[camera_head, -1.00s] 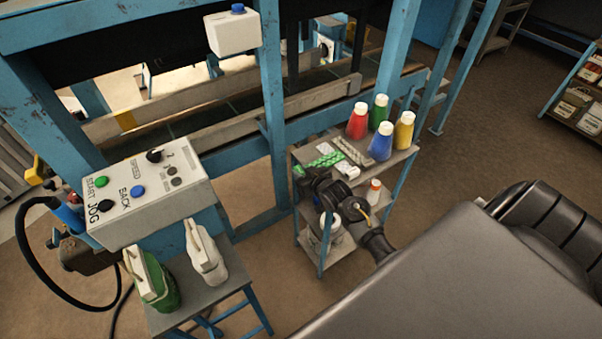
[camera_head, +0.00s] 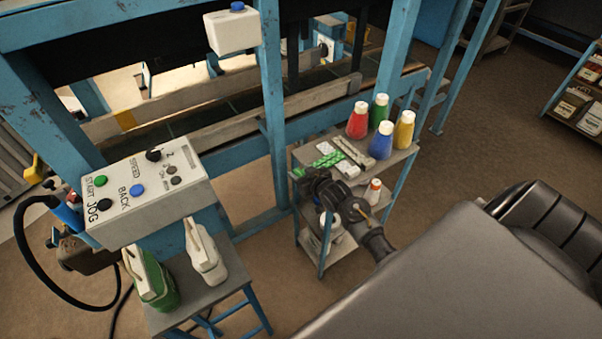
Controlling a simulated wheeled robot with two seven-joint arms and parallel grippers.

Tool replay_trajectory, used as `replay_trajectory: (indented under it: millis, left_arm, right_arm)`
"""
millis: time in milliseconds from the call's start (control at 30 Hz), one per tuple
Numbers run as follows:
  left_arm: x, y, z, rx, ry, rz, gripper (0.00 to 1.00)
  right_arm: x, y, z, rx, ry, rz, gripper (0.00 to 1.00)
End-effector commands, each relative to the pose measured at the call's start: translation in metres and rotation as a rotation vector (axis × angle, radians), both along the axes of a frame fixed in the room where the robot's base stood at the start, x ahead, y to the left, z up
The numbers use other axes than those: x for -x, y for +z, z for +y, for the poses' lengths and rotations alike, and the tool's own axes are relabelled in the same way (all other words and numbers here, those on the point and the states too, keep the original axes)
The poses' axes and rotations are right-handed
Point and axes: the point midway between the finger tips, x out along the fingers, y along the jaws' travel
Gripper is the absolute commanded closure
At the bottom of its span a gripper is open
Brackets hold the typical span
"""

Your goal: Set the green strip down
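A green patterned strip (camera_head: 328,159) shows on the top of the small shelf cart, just beyond my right gripper. My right gripper (camera_head: 304,176) is dark and low over the near left part of the cart top. A small green patch (camera_head: 298,172) shows right at its tip; I cannot tell whether this is a piece of strip or part of something else. The fingers are too small and dark to tell whether they are open or shut. My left gripper is not in view.
Blue frame posts rise behind.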

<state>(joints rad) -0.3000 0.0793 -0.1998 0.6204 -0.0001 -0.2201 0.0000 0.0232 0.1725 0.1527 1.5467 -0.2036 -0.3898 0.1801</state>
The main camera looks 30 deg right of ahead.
Motion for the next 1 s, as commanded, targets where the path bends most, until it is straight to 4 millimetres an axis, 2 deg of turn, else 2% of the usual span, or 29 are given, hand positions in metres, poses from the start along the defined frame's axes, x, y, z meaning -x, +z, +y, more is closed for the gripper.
replay_trajectory:
  millis: [267,700,833,1000]
  left_arm:
    - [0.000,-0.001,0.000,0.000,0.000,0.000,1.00]
    - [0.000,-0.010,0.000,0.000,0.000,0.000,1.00]
    - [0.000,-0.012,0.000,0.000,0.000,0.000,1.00]
    - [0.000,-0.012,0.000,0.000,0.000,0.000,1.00]
  right_arm:
    - [0.007,0.002,0.000,0.000,0.000,-0.001,0.52]
    - [0.080,0.032,0.002,0.002,0.001,0.000,0.52]
    - [0.093,0.038,0.002,0.001,0.001,0.000,0.52]
    - [0.100,0.041,0.002,0.001,0.000,0.000,0.52]
